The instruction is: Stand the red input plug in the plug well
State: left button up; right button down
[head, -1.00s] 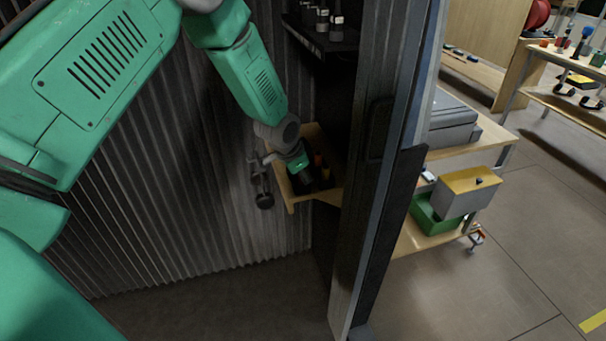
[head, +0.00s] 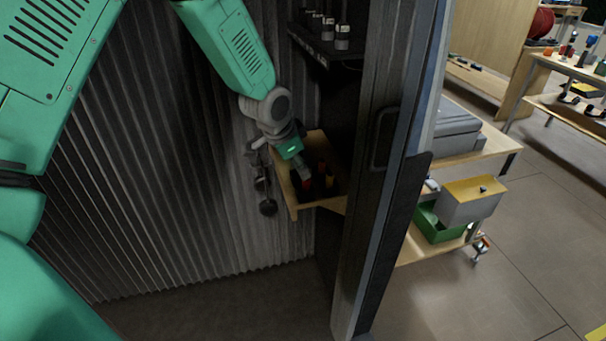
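My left gripper (head: 303,171) hangs at the end of the green arm, pointing down over a small wooden tray (head: 291,204) with a dark inside. A small red piece (head: 308,186) shows right below its fingertips; it may be the red input plug. I cannot tell whether the fingers grip it or only stand above it. A second red piece (head: 322,167) and a yellow piece (head: 329,181) stand just to the right in the tray. I cannot make out the plug well. My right gripper is out of view.
A ribbed grey wall lies left of the tray, with dark round-ended items (head: 267,207) hanging near it. A dark shelf (head: 325,45) with several small jars is above. A door post (head: 385,170) with a handle closes off the right side.

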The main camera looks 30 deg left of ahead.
pick_arm(q)
jog(key=s+d+f+n+g, duration=0.1)
jog(key=s+d+f, duration=0.3)
jog(key=s+f, duration=0.5)
jog(key=s+d+f+n+g, duration=0.25)
jog(key=s+f, duration=0.35)
jog(key=s, duration=0.4)
jog(key=s+d+f+n, duration=0.1)
jog(key=s+f, duration=0.1)
jog(key=s, duration=0.6)
jog(key=s+d+f, duration=0.1)
jog(key=s+f, duration=0.2)
jog(key=s, duration=0.5)
jog(key=shift+s+d+n+g, duration=0.25)
jog(key=shift+n+g, duration=0.1)
jog(key=shift+g, duration=0.1)
jog(key=shift+f, duration=0.1)
